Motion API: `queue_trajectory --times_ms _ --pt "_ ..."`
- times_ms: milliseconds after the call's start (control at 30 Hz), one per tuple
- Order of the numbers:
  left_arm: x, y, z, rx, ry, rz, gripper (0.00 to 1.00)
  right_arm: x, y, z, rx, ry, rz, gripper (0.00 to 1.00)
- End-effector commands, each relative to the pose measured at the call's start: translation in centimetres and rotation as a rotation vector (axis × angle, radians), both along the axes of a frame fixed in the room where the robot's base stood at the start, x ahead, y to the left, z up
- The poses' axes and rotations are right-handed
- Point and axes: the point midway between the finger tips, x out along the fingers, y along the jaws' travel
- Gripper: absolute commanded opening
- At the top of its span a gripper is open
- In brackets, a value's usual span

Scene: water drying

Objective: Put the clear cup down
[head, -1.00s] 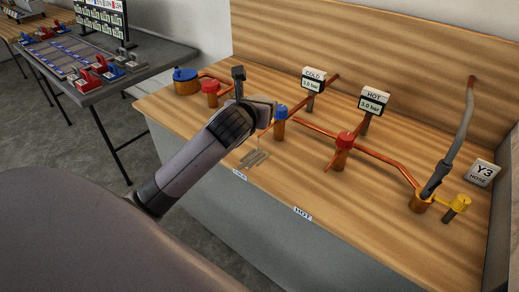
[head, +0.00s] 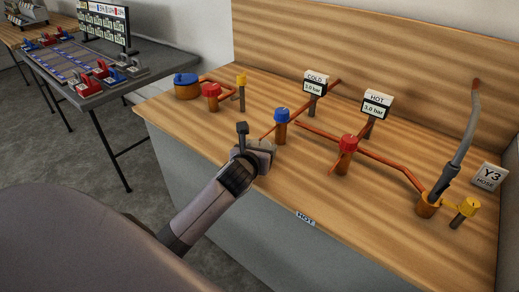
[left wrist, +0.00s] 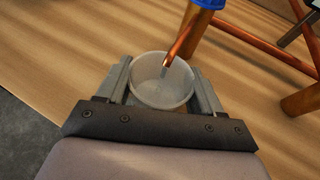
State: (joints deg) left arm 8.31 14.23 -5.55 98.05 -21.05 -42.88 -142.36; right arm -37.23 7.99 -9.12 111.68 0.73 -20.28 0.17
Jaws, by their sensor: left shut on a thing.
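My left gripper (head: 260,152) is low over the front part of the wooden bench, in front of the blue-topped copper post (head: 281,127). In the left wrist view its two fingers (left wrist: 160,76) are closed on opposite sides of the clear cup (left wrist: 158,92). The cup is upright with its round mouth facing the camera, and a thin copper spout (left wrist: 179,48) ends over its mouth. In the head view my gripper hides the cup. I cannot tell whether its base touches anything. My right gripper is in neither view.
A red-topped valve (head: 346,150) and copper pipes run to the right of my gripper. A grey hose (head: 456,150) rises at the far right. COLD (head: 315,83) and HOT (head: 376,104) gauges stand behind. Bare bench (head: 222,140) lies left of my gripper.

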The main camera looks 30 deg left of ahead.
Motion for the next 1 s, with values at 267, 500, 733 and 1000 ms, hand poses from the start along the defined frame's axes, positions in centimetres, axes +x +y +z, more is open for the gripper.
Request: queue_trajectory --times_ms 267,500,733,1000 --pt "0.0 0.0 -0.3 0.000 0.000 0.000 0.89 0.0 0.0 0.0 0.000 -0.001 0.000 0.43" --pt "0.0 0.0 -0.2 -0.001 0.000 0.000 0.92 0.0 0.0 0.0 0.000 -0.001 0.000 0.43" --pt "-0.6 -0.2 0.3 0.000 0.000 0.000 0.92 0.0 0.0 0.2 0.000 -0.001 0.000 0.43" --pt "-4.3 -1.4 1.8 0.001 0.000 -0.002 0.92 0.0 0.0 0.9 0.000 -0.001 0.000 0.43"
